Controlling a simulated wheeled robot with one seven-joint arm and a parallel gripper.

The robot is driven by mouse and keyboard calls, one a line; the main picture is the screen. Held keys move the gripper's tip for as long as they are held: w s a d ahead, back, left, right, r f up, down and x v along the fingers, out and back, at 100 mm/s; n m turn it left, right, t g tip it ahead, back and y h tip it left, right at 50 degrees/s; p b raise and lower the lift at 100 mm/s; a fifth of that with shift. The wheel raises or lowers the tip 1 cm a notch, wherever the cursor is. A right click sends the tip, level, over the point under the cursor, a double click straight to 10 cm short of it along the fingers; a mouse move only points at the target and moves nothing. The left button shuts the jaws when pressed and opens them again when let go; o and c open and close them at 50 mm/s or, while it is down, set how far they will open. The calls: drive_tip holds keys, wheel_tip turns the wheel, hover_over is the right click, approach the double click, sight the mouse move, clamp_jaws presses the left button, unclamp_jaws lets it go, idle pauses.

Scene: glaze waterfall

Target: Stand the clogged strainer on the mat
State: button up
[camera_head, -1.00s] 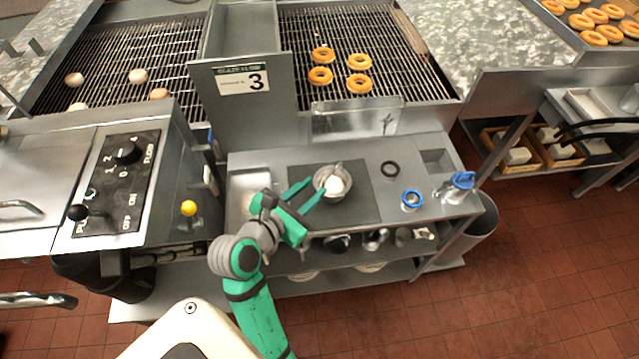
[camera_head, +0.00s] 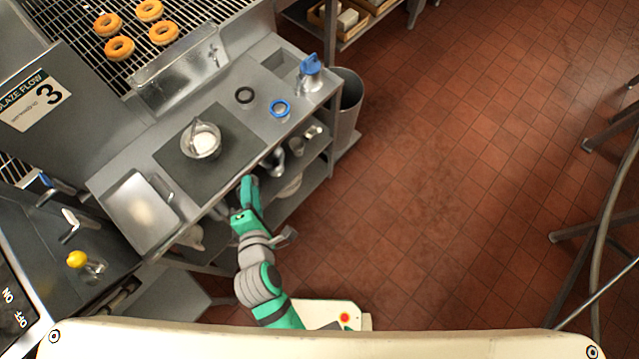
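A round metal vessel (camera_head: 201,146) with white matter inside stands on the dark mat (camera_head: 236,142) on the steel bench. It looks upright, and a thin piece shows at its upper left edge. I cannot tell for sure whether it is the clogged strainer or a bowl with the strainer in it. My gripper (camera_head: 248,190) is at the front edge of the bench, to the lower right of the mat and apart from the vessel. Its green fingers overlap in this view, so their gap is hidden. I see nothing held.
Metal vessels sit on the shelf below. A bin (camera_head: 348,100) stands beyond the bench's right end. The right floor is open.

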drive_tip(key=s+d+r+m+t+h, duration=0.1)
drive_tip(key=s+d+m, duration=0.7)
drive_tip(key=m, duration=0.3)
drive_tip(key=s+d+r+m+t+h, duration=0.1)
drive_tip(key=s+d+r+m+h, duration=0.1)
drive_tip(key=s+d+m, duration=0.6)
drive_tip(key=d+m, duration=0.2)
drive_tip(key=m, duration=0.2)
drive_tip(key=shift+t+h, duration=0.3)
drive_tip(key=shift+t, duration=0.1)
drive_tip(key=shift+a, duration=0.15)
